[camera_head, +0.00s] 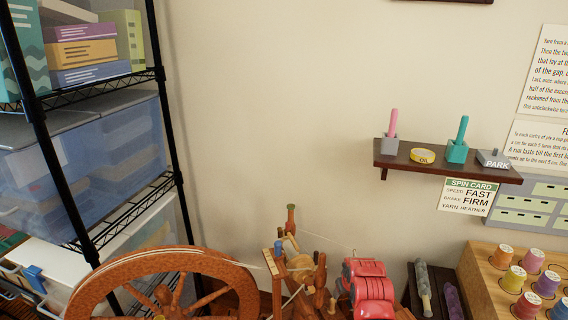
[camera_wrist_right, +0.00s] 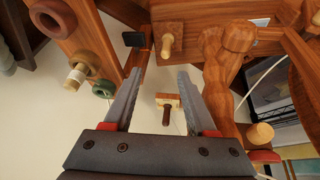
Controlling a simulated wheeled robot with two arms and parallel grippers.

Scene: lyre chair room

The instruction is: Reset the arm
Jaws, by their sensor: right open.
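My right gripper (camera_wrist_right: 159,75) is open in the right wrist view. Its two grey ridged fingers stand apart, with nothing held between them. A small wooden peg with a dark handle (camera_wrist_right: 166,110) shows beyond the gap between the fingers. Turned wooden parts (camera_wrist_right: 229,65) of a spinning wheel stand close to the right finger. In the head view the large wooden wheel (camera_head: 178,262) is at the lower left, with its upright spindle parts (camera_head: 300,262) to the right. A red ribbed shape there is unclear. My left gripper is not in view.
A black wire rack (camera_head: 160,125) with bins and boxes stands at the left. A dark wall shelf (camera_head: 445,170) holds small coloured holders and a yellow tin. A wooden spool rack (camera_head: 486,285) is at the lower right. The wall between rack and shelf is bare.

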